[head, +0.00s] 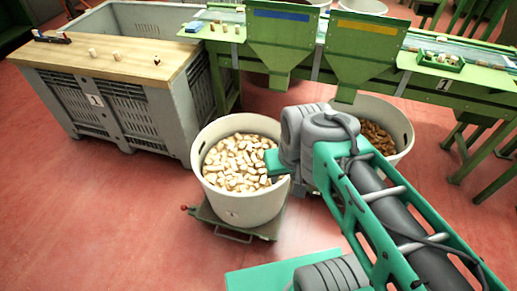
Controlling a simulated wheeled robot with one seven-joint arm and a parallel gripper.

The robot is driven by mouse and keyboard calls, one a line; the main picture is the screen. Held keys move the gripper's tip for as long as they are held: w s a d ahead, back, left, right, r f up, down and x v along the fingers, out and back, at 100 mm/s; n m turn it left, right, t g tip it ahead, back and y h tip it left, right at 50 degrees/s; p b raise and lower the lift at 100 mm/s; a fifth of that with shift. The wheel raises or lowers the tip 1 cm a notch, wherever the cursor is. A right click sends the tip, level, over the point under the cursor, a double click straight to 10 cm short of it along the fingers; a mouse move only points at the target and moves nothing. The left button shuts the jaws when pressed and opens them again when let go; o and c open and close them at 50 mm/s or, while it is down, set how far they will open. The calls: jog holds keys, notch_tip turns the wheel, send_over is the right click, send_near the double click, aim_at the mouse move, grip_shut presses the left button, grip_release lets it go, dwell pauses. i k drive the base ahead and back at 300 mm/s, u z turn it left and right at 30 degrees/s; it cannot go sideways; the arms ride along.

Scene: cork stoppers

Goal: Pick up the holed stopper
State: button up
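Several small cork stoppers stand apart on the wooden top (130,68) of the grey crate at the left. The one nearest the right end, a pale stopper (156,61), shows a dark spot that may be a hole; it is too small to be sure. The two others, a left stopper (92,53) and a middle stopper (116,56), look plain. My arm reaches in from the lower right, its folded end over the floor beside the white tub of corks. My gripper's fingers cannot be made out. No stopper is seen held.
A white tub (238,207) full of pale corks stands on a green trolley (235,230). Another tub (402,130) with brown corks is behind my arm. A green sorting table (440,82) with two chutes and a small green tray (440,63) spans the back. Red floor is clear at lower left.

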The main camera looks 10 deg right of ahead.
aim_at(250, 146)
jog(key=k, duration=0.55)
jog(key=u, duration=0.3)
jog(key=i, duration=0.6)
jog(key=u, duration=1.05)
jog(key=i, duration=0.55)
jog(key=u, duration=0.4)
